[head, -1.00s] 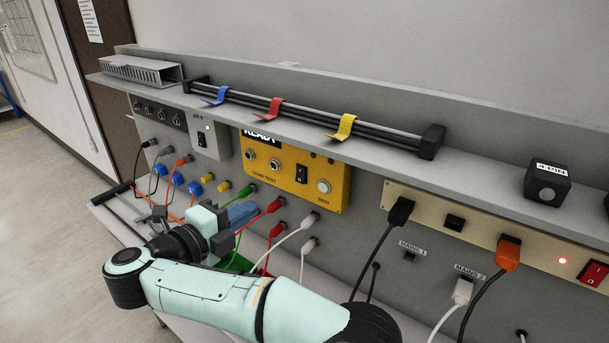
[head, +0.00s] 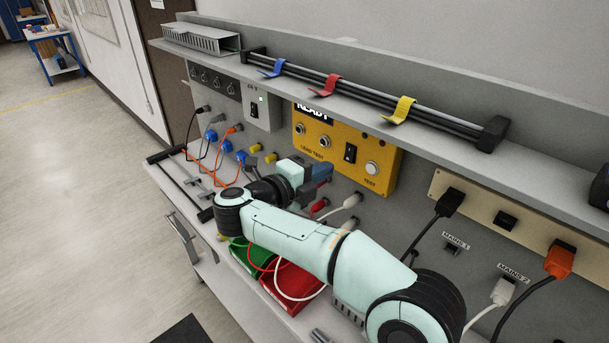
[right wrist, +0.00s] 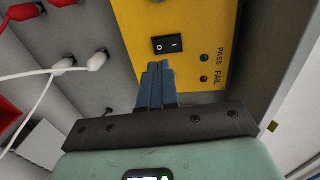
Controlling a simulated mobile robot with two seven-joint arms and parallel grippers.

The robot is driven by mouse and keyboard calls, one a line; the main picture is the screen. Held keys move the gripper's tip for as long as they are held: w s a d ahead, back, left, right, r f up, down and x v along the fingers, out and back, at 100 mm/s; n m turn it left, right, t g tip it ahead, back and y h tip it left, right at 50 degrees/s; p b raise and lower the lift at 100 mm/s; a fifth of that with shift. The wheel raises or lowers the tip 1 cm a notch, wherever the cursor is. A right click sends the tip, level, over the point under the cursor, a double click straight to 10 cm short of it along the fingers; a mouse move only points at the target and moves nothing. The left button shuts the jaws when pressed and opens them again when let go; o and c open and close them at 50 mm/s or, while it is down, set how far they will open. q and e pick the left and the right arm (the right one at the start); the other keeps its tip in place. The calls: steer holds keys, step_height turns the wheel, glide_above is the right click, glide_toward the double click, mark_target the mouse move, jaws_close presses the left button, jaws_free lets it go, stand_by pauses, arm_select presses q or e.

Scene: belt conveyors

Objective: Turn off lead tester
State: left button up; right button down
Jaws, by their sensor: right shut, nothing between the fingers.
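The lead tester is a yellow box (head: 336,146) on the grey back panel, under the shelf. Its black display (head: 314,112) is lit and reads READY. Its black rocker switch (head: 350,153) has a round grey TEST button (head: 372,168) to its right. My right gripper (head: 324,170) is shut and empty, in front of the tester's lower part. In the right wrist view its blue fingers (right wrist: 158,68) are together, their tips just below the rocker switch (right wrist: 167,44); contact cannot be told. PASS and FAIL lamps sit beside the switch. My left gripper is out of view.
A shelf (head: 300,62) with a rail of coloured hooks overhangs the tester. Plugged leads surround it: orange ones to the left, red and white plugs (head: 352,201) below. Green and red trays (head: 290,291) stand on the bench under my arm. Mains plugs hang at right.

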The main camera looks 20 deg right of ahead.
mark_target(349, 160)
steer(key=p+x, duration=0.1)
steer(key=x, duration=0.5)
steer(key=shift+r, duration=0.1)
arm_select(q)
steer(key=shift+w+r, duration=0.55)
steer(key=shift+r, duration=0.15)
arm_select(e)
steer(key=shift+d, duration=0.1)
steer(key=shift+d+f+h+b, duration=0.1)
steer(key=shift+f+h+b, duration=0.5)
steer(key=shift+b, duration=0.45)
steer(key=shift+r, duration=0.2)
steer(key=shift+d+r, duration=0.1)
steer(key=shift+d, duration=0.1)
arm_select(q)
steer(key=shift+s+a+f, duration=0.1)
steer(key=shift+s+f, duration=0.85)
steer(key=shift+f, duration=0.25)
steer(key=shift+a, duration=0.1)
